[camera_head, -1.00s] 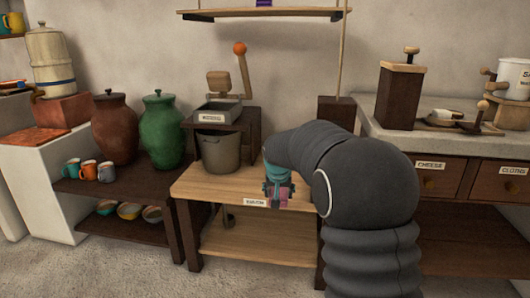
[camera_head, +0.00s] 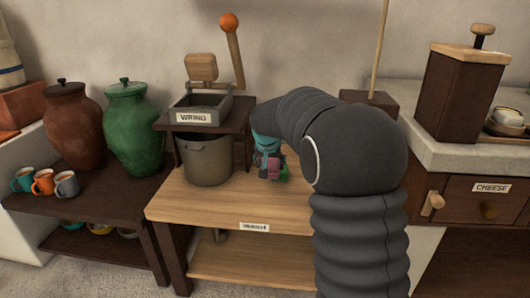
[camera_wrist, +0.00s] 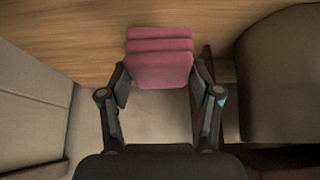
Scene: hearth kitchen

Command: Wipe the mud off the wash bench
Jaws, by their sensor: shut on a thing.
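The wash bench (camera_head: 215,205) is a light wooden table with dark legs, a lower shelf and a small label on its front edge. My gripper (camera_head: 268,168) is over the back right of the bench top, right of the grey pot. It is shut on a folded pink cloth (camera_wrist: 160,58), which shows between the fingers in the wrist view. I see no clear mud; my arm hides the bench's right part.
The grey pot (camera_head: 206,160) stands under the wringer (camera_head: 200,108) at the bench's back left. A dark shelf (camera_head: 95,205) with mugs and jars is at left. A stone counter (camera_head: 450,155) with drawers is at right. The bench's front left is clear.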

